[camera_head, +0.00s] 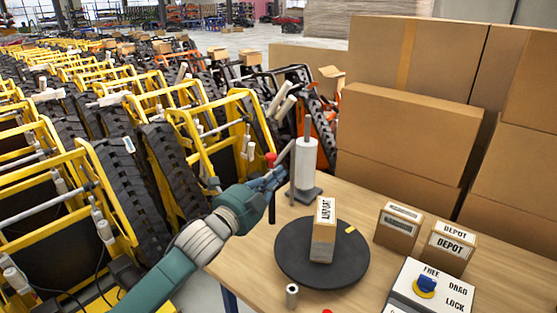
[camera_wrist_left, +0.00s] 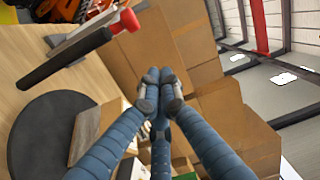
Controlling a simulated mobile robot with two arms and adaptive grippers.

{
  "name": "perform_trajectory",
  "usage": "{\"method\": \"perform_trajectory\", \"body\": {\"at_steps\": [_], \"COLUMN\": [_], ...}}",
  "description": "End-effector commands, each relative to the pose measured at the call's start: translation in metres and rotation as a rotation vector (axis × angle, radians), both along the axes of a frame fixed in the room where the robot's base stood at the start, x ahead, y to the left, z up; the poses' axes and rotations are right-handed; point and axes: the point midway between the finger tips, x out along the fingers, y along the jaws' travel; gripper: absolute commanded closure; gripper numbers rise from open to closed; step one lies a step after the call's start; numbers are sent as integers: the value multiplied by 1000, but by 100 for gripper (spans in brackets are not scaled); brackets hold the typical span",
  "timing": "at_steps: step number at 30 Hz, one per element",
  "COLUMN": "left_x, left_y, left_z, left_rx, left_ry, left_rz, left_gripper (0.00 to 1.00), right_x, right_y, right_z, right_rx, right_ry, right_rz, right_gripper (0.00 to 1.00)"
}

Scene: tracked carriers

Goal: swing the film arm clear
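The film arm is a grey bar with a red knob (camera_head: 270,159) and a dark handle (camera_head: 272,207) hanging below. It sits beside the white film roll (camera_head: 305,163) on its grey stand. The red knob (camera_wrist_left: 124,21) and dark handle (camera_wrist_left: 65,60) also show in the left wrist view, left of my fingers. My left gripper (camera_head: 277,178) is close to the arm in the head view. In the wrist view its fingertips (camera_wrist_left: 160,82) come together with nothing visible between them, and the handle lies apart from them. My right gripper is not in view.
A box (camera_head: 324,240) stands on the black turntable (camera_head: 290,265). Small boxes (camera_head: 397,232) and a control panel (camera_head: 400,300) with a blue knob (camera_head: 425,286) are at right. A metal cylinder (camera_head: 292,296) stands in front. Yellow-framed carriers (camera_head: 215,125) crowd the left; large cartons (camera_head: 400,130) stand behind.

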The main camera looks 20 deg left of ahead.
Motion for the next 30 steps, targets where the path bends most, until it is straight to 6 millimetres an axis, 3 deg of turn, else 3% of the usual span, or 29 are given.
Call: {"method": "perform_trajectory", "body": {"at_steps": [12,18,30], "left_x": [83,77,75], "left_y": [-19,11,19], "left_z": [7,1,-2], "left_rx": [-1,2,-1], "left_ry": [3,4,1], "left_rz": [1,1,-1], "left_gripper": [100,100,100], "right_x": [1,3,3], "right_y": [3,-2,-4], "right_z": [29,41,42], "right_rx": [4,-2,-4], "right_ry": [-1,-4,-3], "right_rz": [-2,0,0], "right_gripper": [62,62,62]}}
